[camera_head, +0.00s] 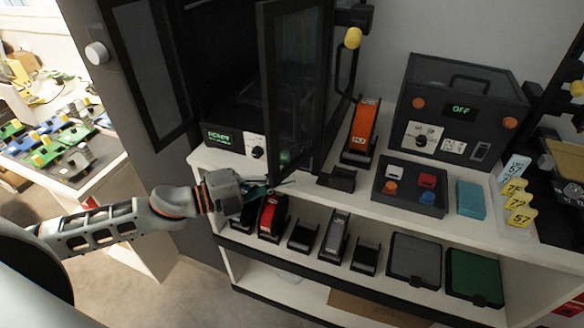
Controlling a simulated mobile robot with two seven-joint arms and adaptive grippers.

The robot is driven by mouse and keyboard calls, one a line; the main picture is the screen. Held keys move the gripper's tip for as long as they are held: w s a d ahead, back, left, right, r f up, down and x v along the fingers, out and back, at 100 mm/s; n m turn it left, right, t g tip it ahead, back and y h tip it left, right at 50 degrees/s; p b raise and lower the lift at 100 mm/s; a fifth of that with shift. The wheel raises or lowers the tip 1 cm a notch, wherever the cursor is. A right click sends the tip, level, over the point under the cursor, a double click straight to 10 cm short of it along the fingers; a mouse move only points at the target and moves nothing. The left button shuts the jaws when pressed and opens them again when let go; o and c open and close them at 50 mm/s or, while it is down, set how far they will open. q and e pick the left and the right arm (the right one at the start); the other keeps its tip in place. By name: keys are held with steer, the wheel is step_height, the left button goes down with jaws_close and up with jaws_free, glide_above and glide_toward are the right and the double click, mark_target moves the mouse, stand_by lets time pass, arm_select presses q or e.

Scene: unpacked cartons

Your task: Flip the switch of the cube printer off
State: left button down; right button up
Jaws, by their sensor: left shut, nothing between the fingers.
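A black cabinet-like machine with its glass door (297,95) swung open stands at the left of the white shelf. Its front panel has a green lit display (217,137) and a dark dial (257,152). A second black machine (463,95) at the right shows OFF on its display (461,110) and has its own dial (421,141). I cannot tell from labels which one is the cube printer. My left gripper (284,184) is shut and empty in front of the shelf's front edge, below the open door and the left machine's dial. My right gripper is out of view.
The lower shelf holds a red item (272,216) and several bins. The open door juts forward.

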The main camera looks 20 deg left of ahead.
mark_target(308, 167)
arm_select(q)
steer(key=shift+w+d+f, duration=0.1)
steer(key=shift+w+d, duration=0.05)
steer(key=shift+w, duration=0.6)
steer(key=shift+w+d+f, duration=0.1)
steer(key=shift+w, duration=0.65)
steer(key=shift+w+d+f, duration=0.1)
steer(key=shift+w+d, duration=0.05)
steer(key=shift+w, duration=0.6)
